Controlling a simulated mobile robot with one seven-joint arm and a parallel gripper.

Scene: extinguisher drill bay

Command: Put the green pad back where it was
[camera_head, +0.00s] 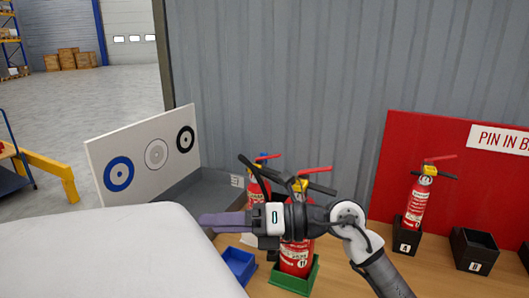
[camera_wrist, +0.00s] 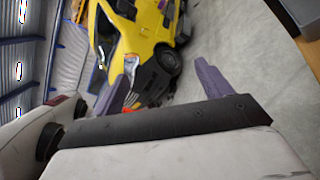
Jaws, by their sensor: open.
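A green square pad with a raised rim (camera_head: 303,284) lies on the wooden bench at the bottom centre of the head view. A red extinguisher (camera_head: 296,258) stands on it, partly hidden behind my arm. My gripper (camera_head: 220,222), with purple fingers, is held level above the bench and points left. In the wrist view its fingers (camera_wrist: 158,85) are apart with nothing between them. The green pad does not show in the wrist view.
A blue tray (camera_head: 239,264) sits left of the green pad. Another extinguisher (camera_head: 258,185) stands behind my gripper. At the right, an extinguisher (camera_head: 418,200) stands in a black box (camera_head: 405,242) beside an empty black box (camera_head: 474,250). A ring-marked board (camera_head: 145,160) stands at the left.

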